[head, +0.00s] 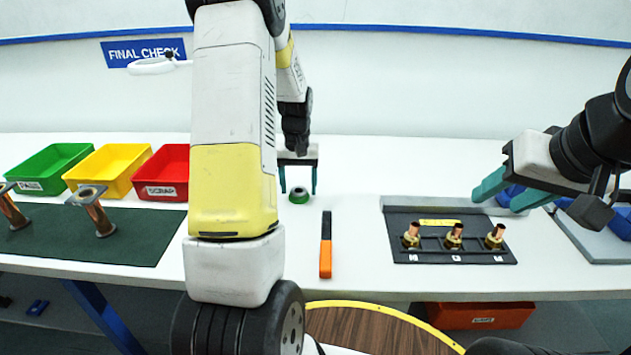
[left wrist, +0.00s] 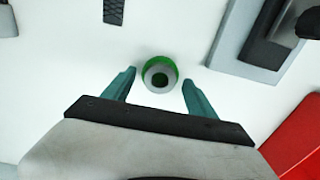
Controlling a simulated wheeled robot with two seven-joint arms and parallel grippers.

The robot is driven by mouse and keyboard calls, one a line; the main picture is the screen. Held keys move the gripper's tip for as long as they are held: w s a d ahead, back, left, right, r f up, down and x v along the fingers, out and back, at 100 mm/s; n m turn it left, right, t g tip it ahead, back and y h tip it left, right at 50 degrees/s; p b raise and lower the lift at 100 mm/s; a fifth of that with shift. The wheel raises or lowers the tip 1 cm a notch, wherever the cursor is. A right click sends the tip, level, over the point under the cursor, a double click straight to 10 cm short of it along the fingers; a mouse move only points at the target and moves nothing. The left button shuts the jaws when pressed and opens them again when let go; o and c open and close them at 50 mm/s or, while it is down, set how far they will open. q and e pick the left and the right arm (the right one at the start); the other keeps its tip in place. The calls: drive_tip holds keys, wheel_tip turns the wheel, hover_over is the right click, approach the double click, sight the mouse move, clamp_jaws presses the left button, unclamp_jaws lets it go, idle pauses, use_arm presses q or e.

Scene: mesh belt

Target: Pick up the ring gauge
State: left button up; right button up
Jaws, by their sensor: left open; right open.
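The ring gauge (head: 299,195) is a small round piece with a green band and a grey metal top with a dark hole. It lies on the white table near the middle in the head view. In the left wrist view the ring gauge (left wrist: 159,74) sits just beyond and between the fingertips. My left gripper (head: 299,190) is open and points down around or just above it, its teal fingers (left wrist: 158,80) on either side, with no contact visible. My right gripper (head: 500,197) is open and empty, over the right side of the table.
An orange and black tool (head: 326,246) lies in front of the ring gauge. A black tray (head: 480,256) with several brass fittings is to the right. Green (head: 48,168), yellow (head: 108,168) and red (head: 165,170) bins stand at the left, behind a dark green mat (head: 145,232).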

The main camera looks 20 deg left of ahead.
use_arm(q)
drive_tip(key=shift+f, duration=0.1)
drive_tip(key=shift+c, duration=0.2)
clamp_jaws()
